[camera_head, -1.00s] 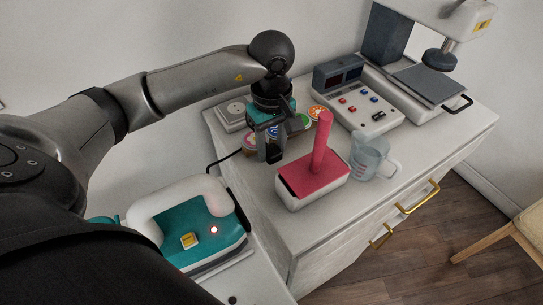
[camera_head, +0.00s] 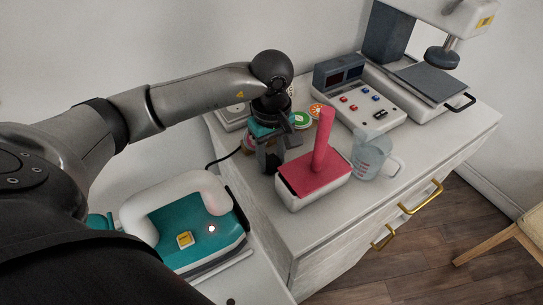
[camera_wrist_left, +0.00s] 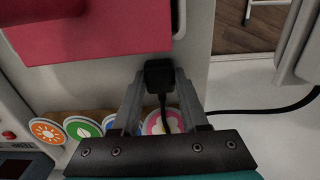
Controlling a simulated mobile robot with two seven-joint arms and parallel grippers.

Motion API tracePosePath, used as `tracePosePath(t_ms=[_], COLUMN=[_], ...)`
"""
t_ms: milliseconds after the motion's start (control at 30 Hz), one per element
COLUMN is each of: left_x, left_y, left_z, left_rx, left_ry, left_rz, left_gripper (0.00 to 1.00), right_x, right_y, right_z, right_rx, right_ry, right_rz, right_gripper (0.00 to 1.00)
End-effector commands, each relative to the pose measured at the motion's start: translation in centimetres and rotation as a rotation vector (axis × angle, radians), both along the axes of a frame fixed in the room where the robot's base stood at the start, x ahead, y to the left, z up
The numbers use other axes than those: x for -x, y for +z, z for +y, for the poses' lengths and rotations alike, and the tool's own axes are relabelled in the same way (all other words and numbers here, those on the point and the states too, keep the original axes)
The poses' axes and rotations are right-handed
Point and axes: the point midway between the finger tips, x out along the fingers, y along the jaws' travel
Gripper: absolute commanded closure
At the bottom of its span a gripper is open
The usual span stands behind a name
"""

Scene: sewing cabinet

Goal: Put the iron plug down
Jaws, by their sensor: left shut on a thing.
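The iron plug (camera_wrist_left: 159,74) is a small black block between the fingertips of my left gripper (camera_head: 270,165) in the left wrist view, with its thin cord running back between the fingers. My left gripper is shut on it, low over the cabinet top beside the red-topped box. I cannot tell whether the plug touches the surface. The teal and white iron (camera_head: 211,245) stands at the lower left with a small light lit. My right gripper is not in view.
The red-topped box with an upright handle (camera_head: 315,174) stands close to the gripper. A clear measuring cup (camera_head: 370,157), a control panel (camera_head: 357,104) and a press (camera_head: 428,82) stand farther right. Round colored badges (camera_head: 302,120) lie behind the gripper. The cabinet's front strip (camera_head: 300,238) is clear.

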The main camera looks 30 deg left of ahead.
Motion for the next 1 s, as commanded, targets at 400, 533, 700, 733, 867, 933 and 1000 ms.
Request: tracePosePath(t_ms=[400,533,700,733,867,933,1000], left_x=[0.0,0.0,0.0,0.0,0.0,0.0,-0.2], left_y=[-0.1,-0.1,0.0,0.1,0.9,1.6,3.5], left_z=[0.0,0.0,0.0,0.0,0.0,0.0,0.0], left_rx=[0.000,0.000,0.000,0.000,0.001,0.002,0.000], left_ry=[0.001,0.001,0.001,0.001,0.001,0.001,0.000], left_rz=[0.000,0.000,0.000,0.000,0.000,0.001,-0.006], left_gripper=[0.28,0.26,0.26,0.26,0.26,0.26,0.26], right_x=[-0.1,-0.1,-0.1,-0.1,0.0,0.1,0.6], right_y=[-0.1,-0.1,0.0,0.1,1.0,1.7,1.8], right_z=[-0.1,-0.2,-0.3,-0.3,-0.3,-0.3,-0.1], right_rx=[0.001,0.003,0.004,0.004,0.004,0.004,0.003], right_ry=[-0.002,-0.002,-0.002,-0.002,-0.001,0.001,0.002], right_rz=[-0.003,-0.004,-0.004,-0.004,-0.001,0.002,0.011], right_gripper=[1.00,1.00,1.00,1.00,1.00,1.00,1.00])
